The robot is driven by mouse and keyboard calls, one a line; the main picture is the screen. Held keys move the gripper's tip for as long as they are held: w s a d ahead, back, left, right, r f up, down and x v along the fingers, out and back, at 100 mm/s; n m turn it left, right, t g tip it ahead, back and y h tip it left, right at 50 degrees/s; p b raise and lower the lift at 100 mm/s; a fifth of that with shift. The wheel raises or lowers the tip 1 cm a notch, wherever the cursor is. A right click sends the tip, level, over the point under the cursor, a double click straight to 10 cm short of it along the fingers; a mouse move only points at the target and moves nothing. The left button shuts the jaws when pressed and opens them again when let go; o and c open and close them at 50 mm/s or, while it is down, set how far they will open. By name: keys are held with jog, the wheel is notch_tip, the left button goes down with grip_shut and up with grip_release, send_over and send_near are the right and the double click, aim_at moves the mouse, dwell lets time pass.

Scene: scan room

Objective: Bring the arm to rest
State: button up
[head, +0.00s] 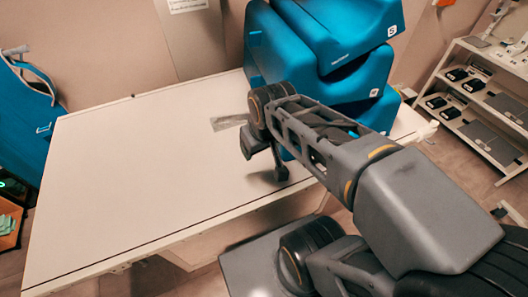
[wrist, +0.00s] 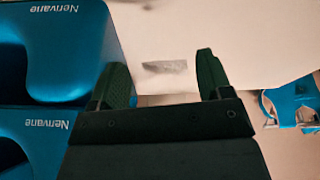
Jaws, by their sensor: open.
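My arm reaches from the lower right over the near edge of a white table (head: 130,170) in the head view. My gripper (head: 265,160) hangs over the table's right part, in front of a blue machine (head: 335,60). In the wrist view my gripper (wrist: 162,75) has its two dark green fingers spread wide with nothing between them. The blue machine (wrist: 55,55) fills the left of that view, close beside the left finger. The gap between the finger and the machine cannot be judged.
A small clear or grey flat packet (head: 228,122) lies on the table near the machine; it also shows in the wrist view (wrist: 165,67). A shelf rack (head: 480,100) stands at the right. A blue item (head: 30,110) is at the far left. The table's left half is bare.

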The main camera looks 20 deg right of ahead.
jog(key=shift+s+f+m, duration=0.6)
jog(key=shift+s, duration=0.35)
